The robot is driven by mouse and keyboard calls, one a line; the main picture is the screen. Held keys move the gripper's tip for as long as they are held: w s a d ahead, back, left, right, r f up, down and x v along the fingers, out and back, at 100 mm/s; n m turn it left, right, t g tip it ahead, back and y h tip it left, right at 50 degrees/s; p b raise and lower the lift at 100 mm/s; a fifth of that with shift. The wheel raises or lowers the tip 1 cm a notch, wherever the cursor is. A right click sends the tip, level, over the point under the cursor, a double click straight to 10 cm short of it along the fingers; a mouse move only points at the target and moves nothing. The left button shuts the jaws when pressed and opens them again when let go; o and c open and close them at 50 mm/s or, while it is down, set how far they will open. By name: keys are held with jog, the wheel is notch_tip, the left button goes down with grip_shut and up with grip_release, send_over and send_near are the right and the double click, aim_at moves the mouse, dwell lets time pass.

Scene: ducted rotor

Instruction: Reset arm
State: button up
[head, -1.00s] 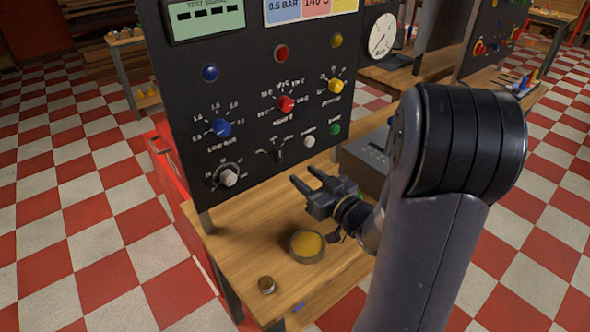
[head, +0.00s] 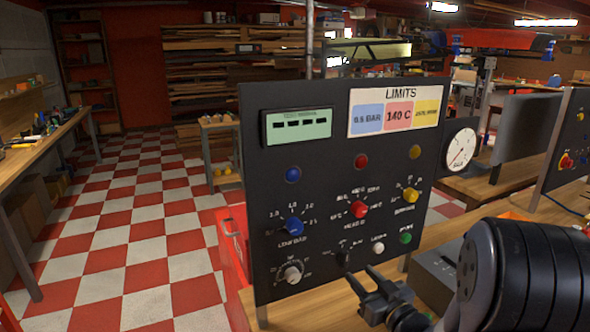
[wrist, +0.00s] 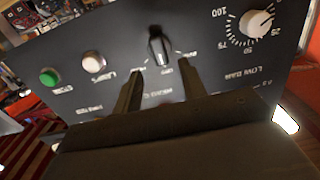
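My gripper (head: 362,283) is at the lower right of the head view, in front of the lower part of the black control panel (head: 262,212). Its two dark fingers are spread apart with nothing between them. In the wrist view the open fingers (wrist: 160,82) point at the panel face, which looks upside down there. A black selector switch (wrist: 159,47) shows beyond and between the fingertips. I see no contact with it. My arm fills the lower right corner of the head view.
The panel has a blue knob (head: 293,226), a red knob (head: 359,209), a yellow knob (head: 410,195) and a white dial (head: 292,273). A gauge (head: 460,149) stands at right. A wooden workbench (head: 22,155) runs along the left. The checkered floor (head: 130,240) between is clear.

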aim_at(347, 260)
jog(key=x, duration=0.5)
jog(key=shift+w+r+p, duration=0.1)
jog(key=shift+p, duration=0.25)
jog(key=shift+w+a, duration=0.15)
jog(key=shift+w, duration=0.1)
jog(key=shift+s+n, duration=0.1)
jog(key=shift+n, duration=0.5)
